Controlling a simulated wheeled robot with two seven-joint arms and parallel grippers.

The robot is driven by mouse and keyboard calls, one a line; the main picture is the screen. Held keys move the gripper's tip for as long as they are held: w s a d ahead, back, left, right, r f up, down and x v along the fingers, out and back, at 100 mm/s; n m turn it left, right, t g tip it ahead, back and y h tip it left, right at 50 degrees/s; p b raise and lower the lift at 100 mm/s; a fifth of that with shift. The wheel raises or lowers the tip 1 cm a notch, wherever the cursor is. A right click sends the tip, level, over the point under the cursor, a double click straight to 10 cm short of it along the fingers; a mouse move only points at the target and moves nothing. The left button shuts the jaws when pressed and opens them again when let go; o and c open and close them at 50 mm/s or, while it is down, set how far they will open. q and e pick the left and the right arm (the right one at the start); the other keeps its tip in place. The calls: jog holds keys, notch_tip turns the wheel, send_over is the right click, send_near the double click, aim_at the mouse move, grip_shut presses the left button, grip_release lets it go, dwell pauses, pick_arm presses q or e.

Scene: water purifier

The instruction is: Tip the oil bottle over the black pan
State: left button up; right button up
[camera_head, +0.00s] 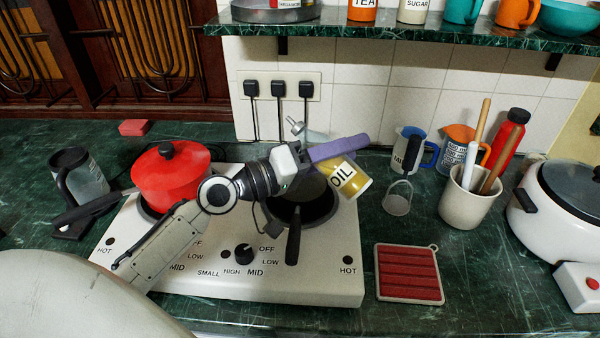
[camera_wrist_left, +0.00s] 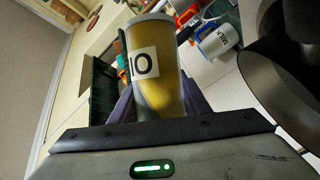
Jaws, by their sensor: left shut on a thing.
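My left gripper (camera_head: 338,149) is shut on the oil bottle (camera_head: 356,186), a yellow bottle with a white OIL label. The bottle is tilted, its base toward the lower right and its thin metal spout toward the upper left. Its middle is hidden by the purple finger. The black pan (camera_head: 318,207) sits on the right burner, its handle toward me; the gripper and bottle cover its far part in the head view. In the left wrist view the bottle (camera_wrist_left: 158,78) stands between both fingers, and a dark round shape at right looks like the pan (camera_wrist_left: 262,88). My right gripper is not visible.
A red pot (camera_head: 172,182) stands on the left burner of the white stove (camera_head: 330,280). Right of the bottle are a strainer (camera_head: 397,203), a milk mug (camera_head: 408,148) and a utensil crock (camera_head: 468,207). A red mat (camera_head: 408,272) lies in front. A shelf (camera_head: 420,32) hangs above.

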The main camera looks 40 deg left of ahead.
pick_arm(q)
jog(key=shift+d+r+n+t, duration=0.2)
jog(key=shift+r+n+t, duration=0.25)
jog(key=shift+r+n, duration=0.4)
jog(key=shift+d+r+n+t, duration=0.2)
jog(key=shift+r+n+t, duration=0.35)
jog(key=shift+n, duration=0.4)
dwell(3.7)
jog(key=shift+n+b, duration=0.35)
jog(key=shift+n, duration=0.15)
dwell(1.2)
